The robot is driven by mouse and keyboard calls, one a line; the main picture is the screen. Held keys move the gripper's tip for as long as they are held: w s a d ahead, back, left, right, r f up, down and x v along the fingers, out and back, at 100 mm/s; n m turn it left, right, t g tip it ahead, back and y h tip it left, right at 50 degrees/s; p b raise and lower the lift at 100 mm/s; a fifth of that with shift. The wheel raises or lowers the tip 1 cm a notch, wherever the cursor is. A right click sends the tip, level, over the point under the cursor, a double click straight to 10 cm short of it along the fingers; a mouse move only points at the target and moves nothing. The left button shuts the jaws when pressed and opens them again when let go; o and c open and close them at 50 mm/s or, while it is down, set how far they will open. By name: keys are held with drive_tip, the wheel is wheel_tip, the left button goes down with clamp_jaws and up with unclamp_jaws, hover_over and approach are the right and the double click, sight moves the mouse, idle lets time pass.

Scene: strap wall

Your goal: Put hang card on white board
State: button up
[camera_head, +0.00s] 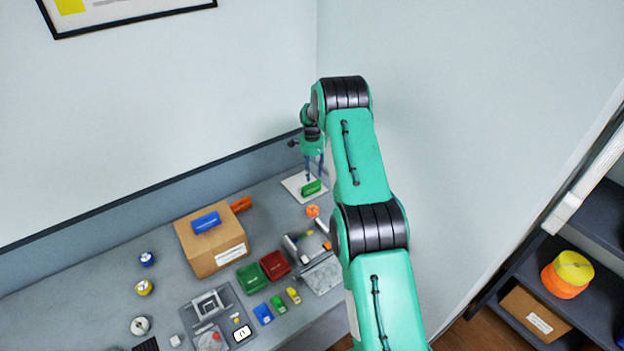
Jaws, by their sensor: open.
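The white board (292,184) lies flat on the bench near the back corner, partly hidden by my arm. A small green block-like piece (312,188) rests on it; I cannot tell for sure whether it is the hang card. My gripper (314,177) is open and points down over the board, with its fingertips just above or beside the green piece. Whether they touch it is too small to tell. A similar blue piece (206,222) lies on a cardboard box (212,250), and an orange one (241,204) is just behind the box.
An orange round item (313,211) is near the board's front. Green (251,278) and red (275,265) bins, a grey tray (240,309) and several small coloured blocks fill the bench front. A wall stands close behind the board. Shelves (590,275) are at right.

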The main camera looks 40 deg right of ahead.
drive_tip(key=shift+r, duration=0.75)
